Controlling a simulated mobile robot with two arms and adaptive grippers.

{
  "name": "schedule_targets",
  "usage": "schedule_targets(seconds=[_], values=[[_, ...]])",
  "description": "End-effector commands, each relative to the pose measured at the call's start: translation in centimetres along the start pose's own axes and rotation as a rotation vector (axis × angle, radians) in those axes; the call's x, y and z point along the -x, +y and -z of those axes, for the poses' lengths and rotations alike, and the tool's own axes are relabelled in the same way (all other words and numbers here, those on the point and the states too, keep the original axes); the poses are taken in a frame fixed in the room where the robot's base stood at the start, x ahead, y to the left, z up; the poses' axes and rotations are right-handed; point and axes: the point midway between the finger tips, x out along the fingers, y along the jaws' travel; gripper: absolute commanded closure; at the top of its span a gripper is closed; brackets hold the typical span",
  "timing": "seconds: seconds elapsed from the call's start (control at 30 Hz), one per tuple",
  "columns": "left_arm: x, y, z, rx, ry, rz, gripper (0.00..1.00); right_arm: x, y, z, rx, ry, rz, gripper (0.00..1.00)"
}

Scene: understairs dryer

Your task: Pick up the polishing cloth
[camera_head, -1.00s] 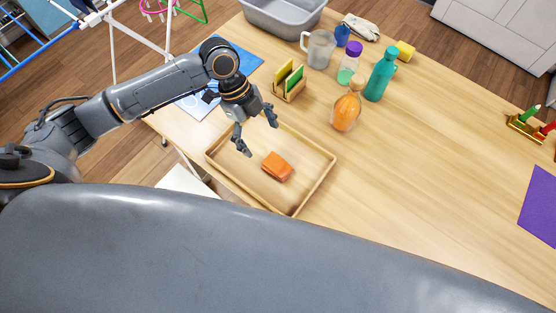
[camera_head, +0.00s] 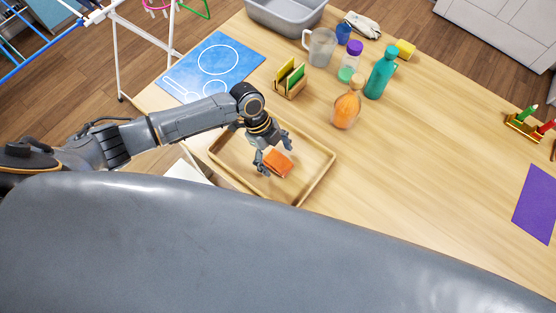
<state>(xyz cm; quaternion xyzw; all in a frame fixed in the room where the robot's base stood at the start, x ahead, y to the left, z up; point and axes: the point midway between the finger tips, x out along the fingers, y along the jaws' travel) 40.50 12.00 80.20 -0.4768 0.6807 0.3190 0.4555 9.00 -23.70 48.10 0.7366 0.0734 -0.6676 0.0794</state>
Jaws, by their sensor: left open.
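A folded orange cloth (camera_head: 279,165), which I take to be the polishing cloth, lies in a shallow wooden tray (camera_head: 316,181) on the table. My left gripper (camera_head: 273,160) is open over the tray. Its fingers are at the cloth, one on its near left side and one at its far right side. They hide a small part of the cloth. I cannot tell whether they touch it. My right gripper is not in view.
Behind the tray stand a wooden holder (camera_head: 291,80) with green and yellow pieces, an orange-filled bottle (camera_head: 346,108), a teal bottle (camera_head: 381,74) and a grey mug (camera_head: 321,47). A blue mat (camera_head: 215,66) lies at the left.

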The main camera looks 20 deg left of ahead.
Motion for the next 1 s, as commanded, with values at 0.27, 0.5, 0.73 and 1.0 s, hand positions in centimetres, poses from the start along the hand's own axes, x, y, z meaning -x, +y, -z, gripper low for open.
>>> schedule_targets(seconds=[0.27, 0.5, 0.73, 1.0], values=[[0.0, 0.0, 0.0, 0.0, 0.0, 0.0, 0.5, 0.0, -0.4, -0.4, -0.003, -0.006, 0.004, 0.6], [0.0, 0.0, 0.0, 0.0, 0.0, 0.0, 0.71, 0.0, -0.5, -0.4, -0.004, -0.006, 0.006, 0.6], [0.2, 0.0, 0.1, 0.0, 0.0, 0.0, 0.71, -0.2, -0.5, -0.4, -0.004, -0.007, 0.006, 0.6], [3.5, 0.0, 0.8, -0.002, -0.002, 0.006, 0.71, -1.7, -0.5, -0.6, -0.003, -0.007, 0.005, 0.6]])
